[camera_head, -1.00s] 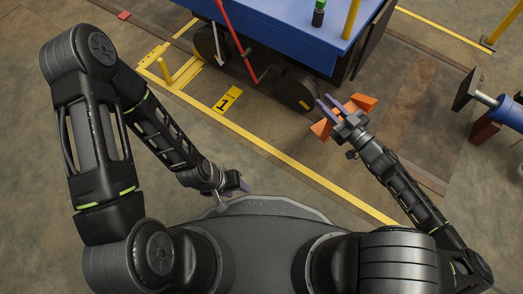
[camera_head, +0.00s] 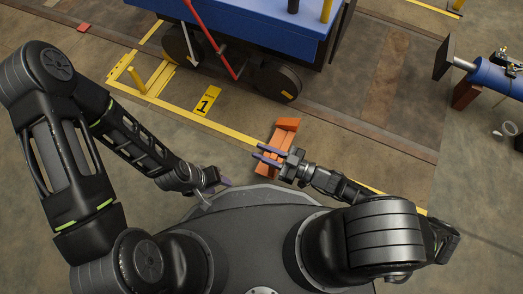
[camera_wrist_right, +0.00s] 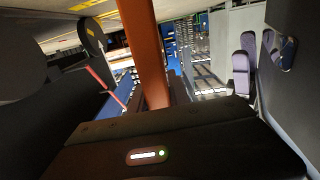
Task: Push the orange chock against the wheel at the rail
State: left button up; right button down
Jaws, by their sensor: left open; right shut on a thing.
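The orange chock (camera_head: 285,124) is in my right gripper (camera_head: 262,153), over the yellow floor line on my side of the rail (camera_head: 345,122). My right gripper is shut on it. The dark wheel (camera_head: 278,82) under the blue cart is beyond the chock, with a visible gap between them. An orange bar (camera_wrist_right: 146,55), apparently part of the chock, stands upright in the right wrist view. My left gripper (camera_head: 221,184) is open and empty, low beside my base and left of the chock. The gripped part is partly hidden by the right fingers.
The blue cart (camera_head: 240,18) has another wheel (camera_head: 181,45) to the left. A blue cylinder with a dark plate (camera_head: 444,57) is at right.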

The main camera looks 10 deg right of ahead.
dwell(0.3)
jog(key=shift+f+b, duration=1.7)
jog(key=shift+f, duration=0.5)
jog(key=w+d+b, duration=0.4)
jog(key=w+d, duration=0.1)
jog(key=w, duration=0.7)
jog(key=shift+w, duration=0.15)
jog(key=shift+w+a+f, duration=0.1)
jog(key=shift+w+a, duration=0.2)
jog(key=shift+a, duration=0.15)
